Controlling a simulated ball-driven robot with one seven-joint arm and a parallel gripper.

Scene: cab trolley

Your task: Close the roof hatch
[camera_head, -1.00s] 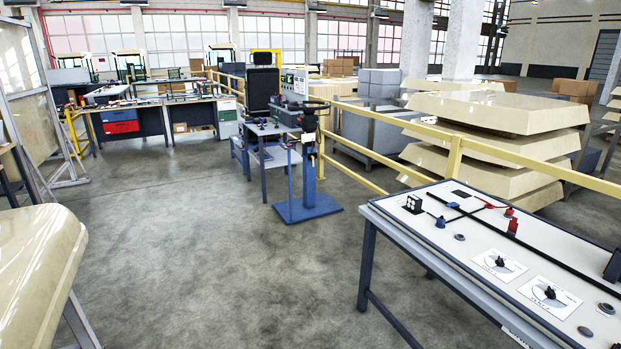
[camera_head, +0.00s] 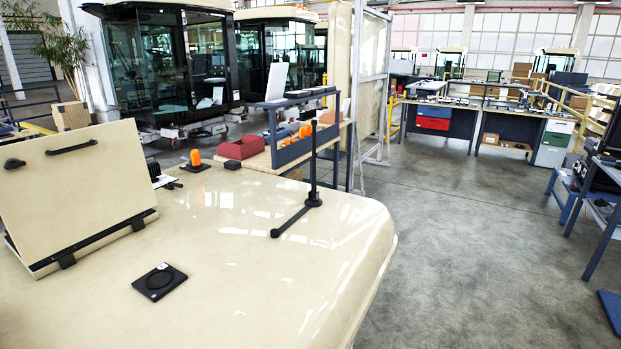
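The roof hatch (camera_head: 82,185) is a flat cream panel at the left. It stands raised and tilted up from the cream roof (camera_head: 240,262), with black hinges along its lower edge. A black handle bar (camera_head: 71,147) and a black knob (camera_head: 14,163) are on its face. The opening under the hatch is mostly hidden behind the panel. The cream roof fills the lower left of the view. My gripper is not in view.
A black jointed rod (camera_head: 312,170) stands on the roof, with a square black plate (camera_head: 159,282) nearer. Orange beacons (camera_head: 195,157) and a red bin (camera_head: 240,145) are behind. Open grey floor (camera_head: 470,240) lies to the right, with a blue-framed stand (camera_head: 600,190) at the edge.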

